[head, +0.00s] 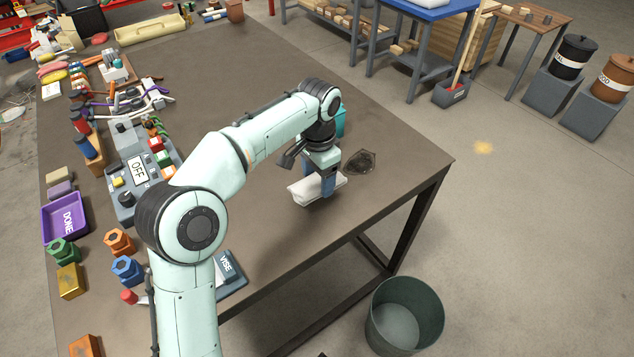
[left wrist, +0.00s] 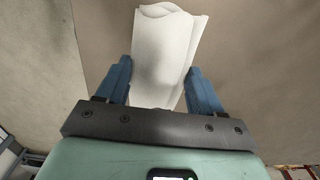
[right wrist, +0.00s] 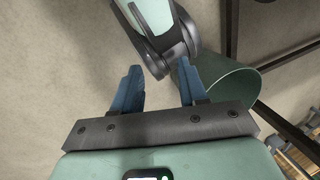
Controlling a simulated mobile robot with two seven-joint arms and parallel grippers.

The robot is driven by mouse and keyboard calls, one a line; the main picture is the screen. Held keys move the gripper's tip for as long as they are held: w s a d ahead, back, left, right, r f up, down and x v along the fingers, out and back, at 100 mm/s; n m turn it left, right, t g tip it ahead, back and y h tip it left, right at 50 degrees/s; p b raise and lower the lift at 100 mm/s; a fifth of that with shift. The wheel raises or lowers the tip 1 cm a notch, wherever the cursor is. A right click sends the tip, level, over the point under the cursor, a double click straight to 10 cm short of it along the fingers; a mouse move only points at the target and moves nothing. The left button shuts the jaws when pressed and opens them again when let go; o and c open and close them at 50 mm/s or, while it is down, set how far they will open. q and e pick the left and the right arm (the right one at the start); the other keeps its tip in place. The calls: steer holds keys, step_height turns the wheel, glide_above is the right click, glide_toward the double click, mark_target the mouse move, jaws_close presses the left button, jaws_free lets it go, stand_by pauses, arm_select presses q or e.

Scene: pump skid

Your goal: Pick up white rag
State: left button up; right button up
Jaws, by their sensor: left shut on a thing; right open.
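The white rag (head: 305,191) is a folded, long piece of cloth on the brown table, near its right part. My left gripper (head: 328,183) reaches down over it and is shut on it. In the left wrist view the rag (left wrist: 165,50) runs between the two blue fingers (left wrist: 160,92) and sticks out beyond them. I cannot tell whether the rag touches the table or is just above it. My right gripper (right wrist: 160,90) is open and empty, and it is out of the head view.
A dark stain (head: 360,163) lies on the table (head: 260,70) right of the rag. A teal object is partly hidden behind my left wrist. A grey-green bin (head: 404,315) stands on the floor by the table. A purple tray (head: 66,217), a panel marked OFF and several blocks fill the left side.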

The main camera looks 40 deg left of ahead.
mark_target(318, 179)
arm_select(q)
step_height(318, 179, up, 5)
steer(key=shift+r+p, duration=0.15)
steer(key=shift+p, duration=0.65)
step_height(318, 179, up, 11)
steer(key=p, duration=0.5)
arm_select(e)
steer(key=s+a+r+g, duration=0.1)
steer(key=s+r, duration=0.3)
steer(key=r, duration=0.2)
steer(key=shift+s+a+r+g, duration=0.15)
steer(key=shift+s+r+g, duration=0.1)
steer(key=shift+s+g, duration=0.15)
